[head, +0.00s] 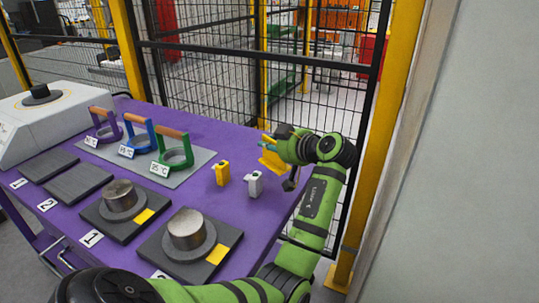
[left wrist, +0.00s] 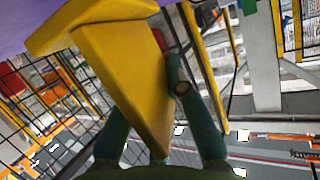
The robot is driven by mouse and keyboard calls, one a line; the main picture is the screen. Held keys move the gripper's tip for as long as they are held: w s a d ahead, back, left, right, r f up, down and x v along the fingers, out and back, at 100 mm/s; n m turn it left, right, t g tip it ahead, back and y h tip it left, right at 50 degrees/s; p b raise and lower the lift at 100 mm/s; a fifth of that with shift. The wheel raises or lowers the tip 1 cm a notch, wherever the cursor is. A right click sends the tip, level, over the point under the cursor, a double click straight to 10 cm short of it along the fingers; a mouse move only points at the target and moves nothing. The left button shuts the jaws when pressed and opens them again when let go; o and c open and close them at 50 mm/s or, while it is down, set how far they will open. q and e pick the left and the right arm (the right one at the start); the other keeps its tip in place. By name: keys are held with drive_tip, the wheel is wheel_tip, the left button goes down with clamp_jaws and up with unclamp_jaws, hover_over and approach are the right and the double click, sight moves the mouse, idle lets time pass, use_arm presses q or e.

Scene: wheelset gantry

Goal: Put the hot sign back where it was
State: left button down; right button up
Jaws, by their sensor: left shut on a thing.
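The hot sign appears to be the yellow angular piece (head: 273,160) at the far right corner of the purple table; no lettering on it can be read. My left gripper (head: 281,141) is shut on it. In the left wrist view the yellow sign (left wrist: 125,70) is a tapered, folded-looking piece, tilted between the two dark green fingers (left wrist: 150,120). Purple shows behind its top edge; whether it touches the table I cannot tell. My right gripper is not in view.
A yellow device (head: 222,174) and a grey device (head: 254,185) stand left of the gripper. Metal cylinders (head: 187,230) (head: 120,197) sit on dark plates with yellow patches. Three handled rings (head: 175,153) stand behind. A black mesh fence (head: 210,80) runs behind the table.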

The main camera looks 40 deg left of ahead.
sight(264, 155)
use_arm(q)
wheel_tip(264, 155, down, 4)
drive_tip(key=shift+r, duration=0.25)
drive_tip(key=shift+f, duration=0.25)
